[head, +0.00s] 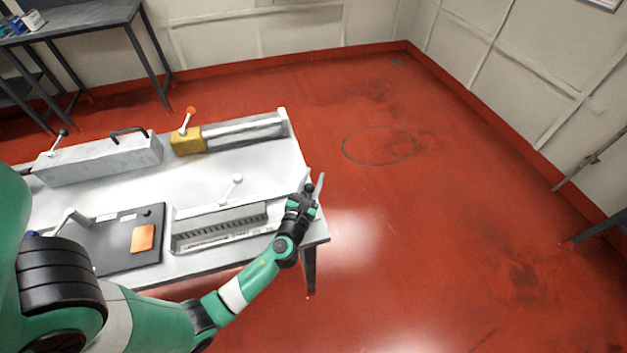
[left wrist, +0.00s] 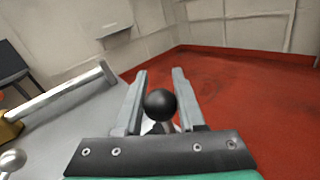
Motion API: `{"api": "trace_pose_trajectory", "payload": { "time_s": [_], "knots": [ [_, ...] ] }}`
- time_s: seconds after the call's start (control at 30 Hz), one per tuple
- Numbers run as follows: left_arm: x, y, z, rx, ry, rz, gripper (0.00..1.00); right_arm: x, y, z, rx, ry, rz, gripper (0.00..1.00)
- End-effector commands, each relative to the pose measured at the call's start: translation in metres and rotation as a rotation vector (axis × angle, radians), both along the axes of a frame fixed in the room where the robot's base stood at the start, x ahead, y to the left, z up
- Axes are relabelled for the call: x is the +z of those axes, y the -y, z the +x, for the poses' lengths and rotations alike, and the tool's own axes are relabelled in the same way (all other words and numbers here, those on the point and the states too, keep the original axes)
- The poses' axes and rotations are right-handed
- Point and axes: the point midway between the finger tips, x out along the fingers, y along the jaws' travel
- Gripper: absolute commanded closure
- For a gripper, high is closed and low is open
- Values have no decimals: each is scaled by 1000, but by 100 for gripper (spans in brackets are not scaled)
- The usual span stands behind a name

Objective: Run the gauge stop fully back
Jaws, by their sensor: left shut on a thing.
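My left gripper (head: 312,184) is at the right end of the workbench and shut on a black ball knob (left wrist: 160,104). In the left wrist view the knob sits between the fingers; what it is fixed to is mostly hidden. A yellow block (head: 187,141) with an orange-knobbed lever (head: 190,112) sits at the left end of a steel rail (head: 243,129). In front is a grey slotted fixture (head: 220,226) with a white-knobbed lever (head: 238,180). I cannot tell which part is the gauge stop. My right gripper is out of view.
The workbench (head: 95,189) also carries a long grey housing (head: 100,160) with a black handle, and a dark panel (head: 112,250) with an orange pad (head: 143,238). The red floor right of the bench is clear. A dark table (head: 75,18) stands at the back left.

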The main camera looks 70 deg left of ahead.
Motion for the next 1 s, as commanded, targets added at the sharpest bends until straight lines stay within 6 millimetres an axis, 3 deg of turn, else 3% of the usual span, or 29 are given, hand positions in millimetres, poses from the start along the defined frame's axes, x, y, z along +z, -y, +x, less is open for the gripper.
{"api": "trace_pose_trajectory", "payload": {
  "time_s": [0.03,0.2,0.57,1.0],
  "knots": [
    [-1,1,1,-4,-1,-3,58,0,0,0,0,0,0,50],
    [-1,1,0,-3,-1,-1,31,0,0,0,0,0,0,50],
    [0,7,-4,-5,-1,-2,31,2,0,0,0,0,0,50],
    [0,78,-62,-8,-4,-2,31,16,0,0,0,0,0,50]
  ]
}}
